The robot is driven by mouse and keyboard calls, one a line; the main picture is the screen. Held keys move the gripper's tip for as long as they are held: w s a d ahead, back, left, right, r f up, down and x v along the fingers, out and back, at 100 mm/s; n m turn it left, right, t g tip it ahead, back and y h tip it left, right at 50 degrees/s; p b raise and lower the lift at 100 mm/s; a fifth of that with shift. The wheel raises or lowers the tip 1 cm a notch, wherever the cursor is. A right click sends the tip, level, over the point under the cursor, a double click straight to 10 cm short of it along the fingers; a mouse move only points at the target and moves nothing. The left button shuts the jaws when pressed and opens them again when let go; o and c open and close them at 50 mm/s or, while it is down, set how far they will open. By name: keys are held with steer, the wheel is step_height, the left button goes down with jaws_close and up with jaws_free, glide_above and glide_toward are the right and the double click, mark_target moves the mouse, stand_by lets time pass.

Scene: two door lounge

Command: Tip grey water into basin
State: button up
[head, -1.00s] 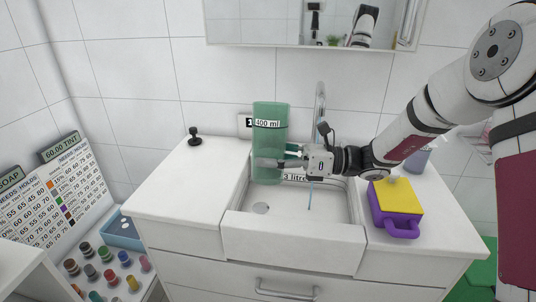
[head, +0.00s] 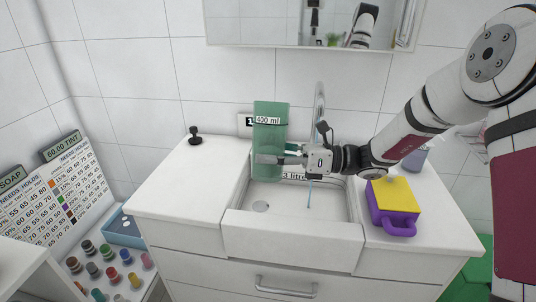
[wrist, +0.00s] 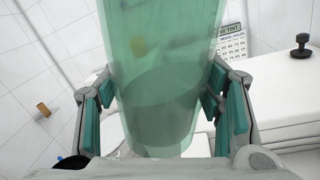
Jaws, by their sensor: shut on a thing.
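A tall translucent green cup (head: 268,116) with a "400 ml" label is held above the back left of the white basin (head: 290,232). In the head view it stands nearly upright. My gripper (head: 282,158) is shut on the cup from the right. In the wrist view the cup (wrist: 160,70) fills the space between the two fingers, and a darker grey-green zone shows in its lower part. A thin blue stream (head: 308,193) shows in the basin below the tap (head: 319,105). A label reading "3 litre" on the basin's back is partly hidden by my gripper.
A purple container with a yellow top (head: 394,205) stands on the counter right of the basin. A black knob-like object (head: 195,136) is at the left back. The left counter is mostly clear. Small coloured pots (head: 108,272) stand at the lower left.

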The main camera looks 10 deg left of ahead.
mark_target(256, 131)
steer(key=shift+r, duration=0.2)
steer(key=shift+r+m+p, duration=0.25)
steer(key=shift+m+p, duration=0.25)
steer(key=shift+p, duration=0.2)
steer(key=shift+w+r+m+p, duration=0.1)
steer(key=shift+r+m+p, duration=0.2)
steer(key=shift+m+p, duration=0.2)
steer(key=shift+w+r+m+t+p, duration=0.1)
steer(key=shift+r+m+t+p, duration=0.2)
steer(key=shift+r+m+p, duration=0.4)
steer(key=shift+f, duration=0.1)
steer(key=shift+y, duration=0.3)
steer(key=shift+r+m+p, duration=0.75)
steer(key=shift+m+p, duration=0.05)
steer(key=shift+m, duration=0.2)
steer(key=shift+s+r, duration=0.15)
steer(key=shift+s, duration=0.05)
steer(key=shift+s+r+m+p, duration=0.3)
steer(key=shift+r+m+p, duration=0.35)
steer(key=shift+m+p, duration=0.25)
